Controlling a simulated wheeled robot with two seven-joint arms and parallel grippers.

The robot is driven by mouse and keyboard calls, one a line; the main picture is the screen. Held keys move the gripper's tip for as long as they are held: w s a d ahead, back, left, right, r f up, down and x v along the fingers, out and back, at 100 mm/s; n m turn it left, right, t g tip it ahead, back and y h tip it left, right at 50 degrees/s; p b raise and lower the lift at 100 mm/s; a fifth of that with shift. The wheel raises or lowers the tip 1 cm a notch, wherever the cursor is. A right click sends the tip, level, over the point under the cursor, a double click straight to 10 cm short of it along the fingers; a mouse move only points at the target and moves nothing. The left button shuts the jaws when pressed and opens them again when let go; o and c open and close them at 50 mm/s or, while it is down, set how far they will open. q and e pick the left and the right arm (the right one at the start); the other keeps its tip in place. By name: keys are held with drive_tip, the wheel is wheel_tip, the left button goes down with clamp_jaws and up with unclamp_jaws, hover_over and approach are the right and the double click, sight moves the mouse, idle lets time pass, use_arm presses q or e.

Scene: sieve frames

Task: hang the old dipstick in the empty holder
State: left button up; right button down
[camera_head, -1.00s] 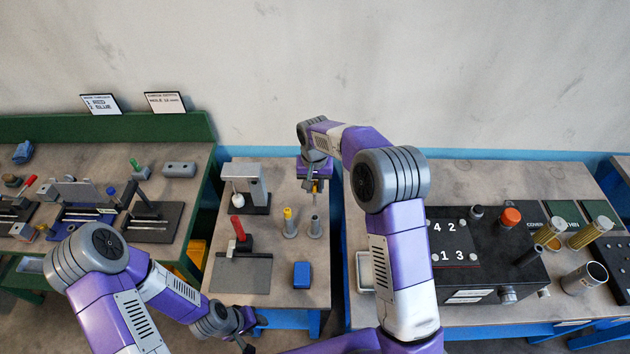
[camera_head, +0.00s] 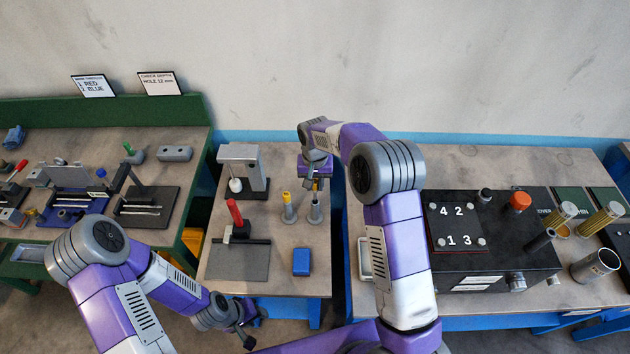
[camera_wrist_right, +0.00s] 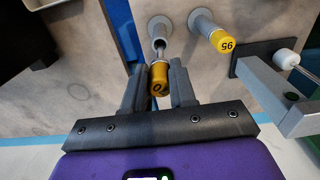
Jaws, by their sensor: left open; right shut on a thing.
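My right gripper (camera_head: 314,178) is shut on a yellow-capped dipstick (camera_wrist_right: 160,78), whose cap sits between the two dark fingers in the right wrist view. Its thin shank points at the mouth of the grey holder (camera_wrist_right: 160,28), which also shows in the head view (camera_head: 315,213). I cannot tell whether the tip is inside the holder. My left gripper (camera_head: 252,327) is open and empty, low at the near edge of the middle table.
A grey stand (camera_head: 240,156) with a white bulb is left of the holders. A red-handled tool (camera_head: 236,216) on a dark plate and a blue block (camera_head: 301,262) stand nearer. A black numbered box (camera_head: 490,262) is on the right table.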

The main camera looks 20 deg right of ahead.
sight(315, 202)
drive_tip(key=shift+f+b, duration=1.95)
drive_tip(key=shift+f, duration=1.3)
drive_tip(key=c, duration=0.8)
unclamp_jaws()
drive_tip(key=shift+c, duration=0.2)
drive_tip(key=shift+r, duration=0.1)
wheel_tip(315, 202, up, 8)
drive_tip(key=shift+f, duration=0.25)
